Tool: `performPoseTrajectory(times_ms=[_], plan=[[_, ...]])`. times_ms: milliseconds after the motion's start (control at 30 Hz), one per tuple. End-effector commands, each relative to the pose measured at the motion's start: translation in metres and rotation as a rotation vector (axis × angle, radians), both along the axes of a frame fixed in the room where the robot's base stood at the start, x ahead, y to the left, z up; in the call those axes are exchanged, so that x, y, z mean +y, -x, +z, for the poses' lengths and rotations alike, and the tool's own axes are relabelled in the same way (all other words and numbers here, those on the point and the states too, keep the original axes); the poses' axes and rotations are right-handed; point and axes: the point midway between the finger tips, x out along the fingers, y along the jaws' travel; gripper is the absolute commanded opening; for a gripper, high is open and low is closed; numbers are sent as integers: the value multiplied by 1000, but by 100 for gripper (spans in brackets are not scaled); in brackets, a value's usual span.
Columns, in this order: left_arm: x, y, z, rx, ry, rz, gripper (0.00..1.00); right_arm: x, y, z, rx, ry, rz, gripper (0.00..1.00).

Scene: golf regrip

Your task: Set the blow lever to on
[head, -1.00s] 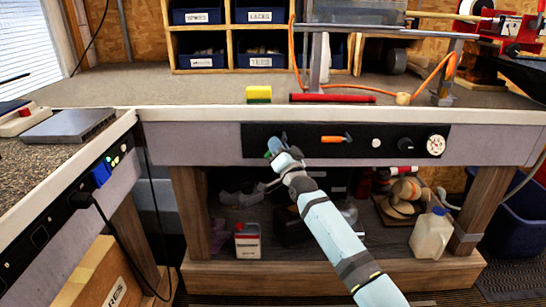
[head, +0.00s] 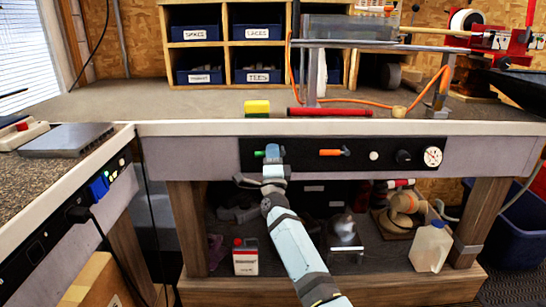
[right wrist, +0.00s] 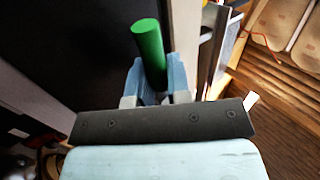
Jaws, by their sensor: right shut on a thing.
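A green lever (head: 259,153) is on the black control panel (head: 300,166) at the front of the bench, its green tip showing at the left of my right gripper (head: 272,152). In the right wrist view the green handle (right wrist: 148,42) stands up between the two blue fingers of the gripper (right wrist: 154,80), which is shut on it. The fingers hide the lever's pivot, and no label on it is readable. An orange lever (head: 331,153) sits to the right on the same panel, lying level and untouched. My left gripper is not in view.
A white button (head: 374,156), a black knob (head: 403,157) and a round gauge (head: 432,157) are farther right on the panel. A yellow-green sponge (head: 257,107) and a red tube (head: 330,112) lie on the benchtop above. A lower shelf holds bottles and other items.

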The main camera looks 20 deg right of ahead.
Motion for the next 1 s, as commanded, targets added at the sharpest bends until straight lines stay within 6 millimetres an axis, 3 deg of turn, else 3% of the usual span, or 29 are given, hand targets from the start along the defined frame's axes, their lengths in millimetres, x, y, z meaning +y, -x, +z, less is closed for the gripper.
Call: performPoseTrajectory(times_ms=[667,700,767,800,1000], plan=[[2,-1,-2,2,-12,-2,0,-1,0,4,-20,-61,0,0],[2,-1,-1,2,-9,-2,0,-1,0,4,-20,-61,0,24],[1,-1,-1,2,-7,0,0,-1,0,4,-19,-60,-1,38],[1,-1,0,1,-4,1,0,-1,0,4,-19,-60,0,42],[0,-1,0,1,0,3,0,0,0,3,-18,-59,-1,42]])
